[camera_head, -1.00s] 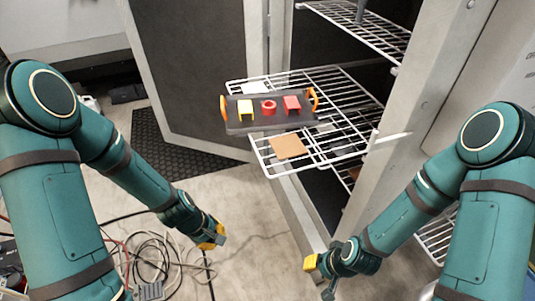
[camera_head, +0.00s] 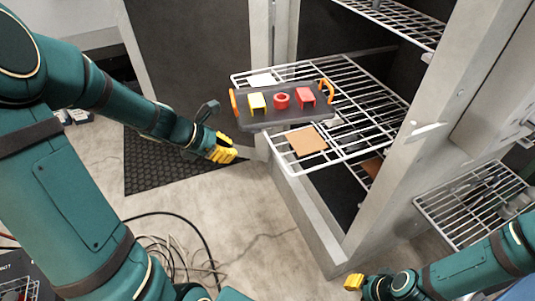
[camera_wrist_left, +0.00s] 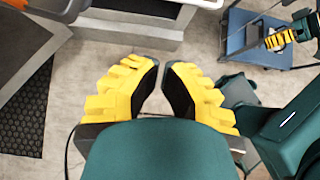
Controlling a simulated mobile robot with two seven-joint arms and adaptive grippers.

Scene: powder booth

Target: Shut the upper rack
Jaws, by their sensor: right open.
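A wire rack (camera_head: 365,84) sticks out of the open cabinet in the head view. It carries a dark tray (camera_head: 290,118) with orange handles, holding a yellow piece (camera_head: 257,103), a red ring (camera_head: 281,101) and a red piece (camera_head: 305,97). Another wire rack (camera_head: 410,22) shows higher up, cut by the picture's top edge. My left gripper (camera_head: 231,153) is left of the tray, apart from it and the rack. In the left wrist view its yellow fingers (camera_wrist_left: 161,68) stand a little apart with nothing between them. My right gripper (camera_head: 352,283) is open, low in front of the cabinet, touching nothing visible.
A brown square (camera_head: 307,141) and a white square (camera_head: 262,80) lie on the rack beside the tray. The cabinet door (camera_head: 190,70) stands open at left, above a black mat (camera_head: 150,170). Another wire rack (camera_head: 470,205) is at right. Cables lie on the floor.

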